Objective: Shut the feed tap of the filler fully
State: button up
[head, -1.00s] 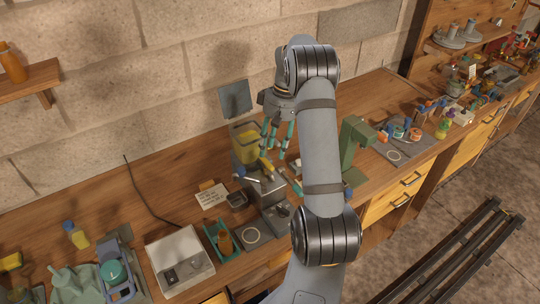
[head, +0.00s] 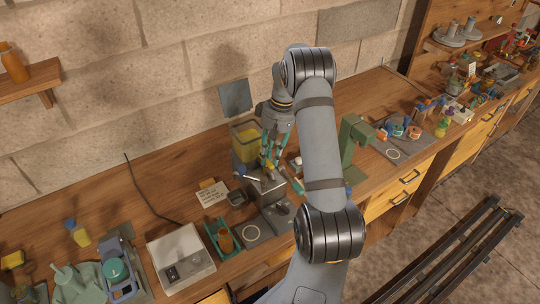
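The filler is a grey machine (head: 275,205) on the bench, with a square tank of yellow liquid (head: 244,138) at its back. A small yellow part, which looks like the tap handle, (head: 270,163) shows at the top of the filler's body, mostly covered by my fingers. My gripper (head: 271,163) points down with its teal fingers at that part, just in front of the tank. From this view I cannot tell whether the fingers touch the handle or are closed on it. The tap's exact angle is hidden.
A pale lever (head: 247,177) sticks out left of the filler. A small dark cup (head: 237,199), a label card (head: 211,194), a green tray with an amber bottle (head: 225,241) and a white scale (head: 181,259) stand to the left. A green press (head: 352,143) stands to the right.

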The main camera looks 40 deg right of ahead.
grip_shut()
jog(key=shift+f+m+b, duration=0.15)
jog(key=shift+m+b, duration=0.15)
jog(key=shift+b, duration=0.25)
jog(key=m+b, duration=0.2)
jog(key=b, duration=0.1)
jog(key=shift+f+m+t+b, duration=0.15)
jog(key=shift+m+t+b, duration=0.15)
jog(key=shift+b, duration=0.1)
jog(key=m+b, duration=0.4)
jog(key=b, duration=0.1)
jog(key=shift+s+a+m+t+h, duration=0.15)
jog(key=shift+a+m+t+h, duration=0.15)
jog(key=shift+h, duration=0.1)
jog(key=m+b, duration=0.4)
jog(key=m, duration=0.1)
jog(key=shift+a+t+h, duration=0.25)
jog(key=shift+t+h, duration=0.15)
jog(key=m+b, duration=0.2)
jog(key=m, duration=0.1)
jog(key=m+h+b, duration=0.1)
jog(key=m, duration=0.1)
jog(key=shift+a+r, duration=0.2)
jog(key=shift+r, duration=0.15)
jog(key=shift+m, duration=0.3)
jog(key=o, duration=0.5)
grip_release()
